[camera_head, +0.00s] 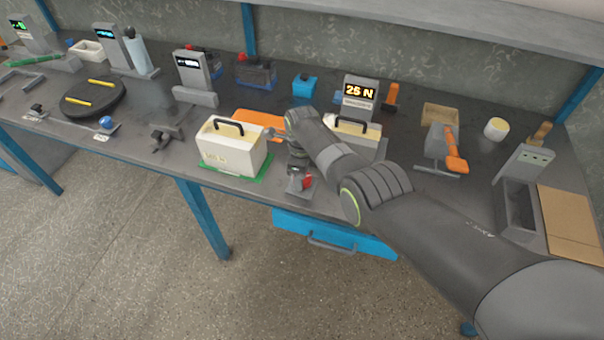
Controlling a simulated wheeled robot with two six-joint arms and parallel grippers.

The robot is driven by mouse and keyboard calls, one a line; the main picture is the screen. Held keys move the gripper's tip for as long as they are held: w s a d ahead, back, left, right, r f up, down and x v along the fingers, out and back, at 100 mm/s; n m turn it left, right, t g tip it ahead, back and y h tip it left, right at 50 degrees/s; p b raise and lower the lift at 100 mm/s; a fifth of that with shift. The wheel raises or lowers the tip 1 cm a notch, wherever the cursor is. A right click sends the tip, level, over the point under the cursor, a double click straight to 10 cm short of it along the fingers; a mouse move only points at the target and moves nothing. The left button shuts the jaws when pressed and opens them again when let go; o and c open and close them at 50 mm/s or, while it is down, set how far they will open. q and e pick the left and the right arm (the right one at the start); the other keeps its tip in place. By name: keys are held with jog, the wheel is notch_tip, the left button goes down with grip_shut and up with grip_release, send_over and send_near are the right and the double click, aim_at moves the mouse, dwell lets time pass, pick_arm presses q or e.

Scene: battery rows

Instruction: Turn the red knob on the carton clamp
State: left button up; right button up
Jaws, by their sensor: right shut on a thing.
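My right arm reaches in from the lower right and bends down at the wrist. My right gripper (298,172) points down at the table's front edge. It is shut on the red knob (307,182), which shows only in part beside the grey fingers. The clamp's body around the knob is mostly hidden by the gripper. A grey display stand (360,96) behind it reads "25 N". A cream box with a black handle (232,146) stands on a green mat to the left. Another such box (357,130) is partly behind my forearm. My left gripper is not in view.
An orange tool on a grey stand (450,150), a wooden block (440,114) and a yellow-topped cup (496,128) stand to the right. A blue drawer (330,234) hangs under the front edge. Further left are a black disc (94,97) and more display stands.

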jog(key=shift+w+r+m, duration=0.1)
jog(key=shift+m, duration=0.5)
jog(key=o, duration=1)
notch_tip(320, 180, up, 5)
jog(key=p, duration=0.2)
jog(key=shift+r+p, duration=0.15)
jog(key=shift+p, duration=0.15)
notch_tip(320, 180, up, 12)
jog(key=shift+b, duration=0.3)
